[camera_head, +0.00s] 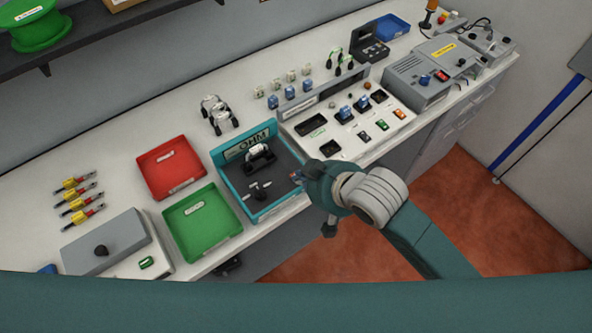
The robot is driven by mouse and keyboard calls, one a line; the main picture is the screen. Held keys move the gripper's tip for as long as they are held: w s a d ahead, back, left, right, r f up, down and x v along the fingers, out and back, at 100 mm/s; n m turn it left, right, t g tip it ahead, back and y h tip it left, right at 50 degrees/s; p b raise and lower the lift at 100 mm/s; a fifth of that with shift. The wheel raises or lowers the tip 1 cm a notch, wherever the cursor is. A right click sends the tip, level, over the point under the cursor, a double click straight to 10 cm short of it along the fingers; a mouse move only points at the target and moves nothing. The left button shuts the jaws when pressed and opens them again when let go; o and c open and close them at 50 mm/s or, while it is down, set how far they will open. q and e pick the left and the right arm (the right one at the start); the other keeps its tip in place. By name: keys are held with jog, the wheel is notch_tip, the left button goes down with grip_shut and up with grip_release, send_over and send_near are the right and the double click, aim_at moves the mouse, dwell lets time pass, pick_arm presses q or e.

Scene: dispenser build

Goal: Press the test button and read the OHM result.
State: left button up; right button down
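A teal tray (262,211) with an OHM label (246,144) stands near the bench's front edge. In it are a dark fixture with a white cylinder (258,152) and a small metal piece (258,190). I cannot make out a result reading. No button is legibly marked as test; a green button (147,263) sits at the lower left, and the grey machine (418,80) at the right has red and blue buttons. My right gripper (299,177) is at the tray's right edge, largely hidden by my wrist; its opening cannot be seen. My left gripper is out of view.
A red tray (170,168) and a green tray (203,222) lie left of the teal tray. A grey box with a black knob (105,242) is at the lower left. A white panel (345,120) with several coloured parts stands to the right. Yellow-red tools (80,205) lie far left.

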jog(key=w+a+n, duration=0.1)
jog(key=w, duration=0.6)
jog(key=shift+r, duration=0.45)
jog(key=shift+a, duration=0.1)
notch_tip(320, 180, down, 6)
jog(key=b, duration=0.4)
jog(key=shift+f+b, duration=0.25)
jog(key=shift+b, duration=0.1)
notch_tip(320, 180, down, 2)
jog(key=shift+w+f+b, duration=0.1)
jog(key=shift+b, duration=0.3)
jog(key=shift+f, duration=0.1)
dwell(0.4)
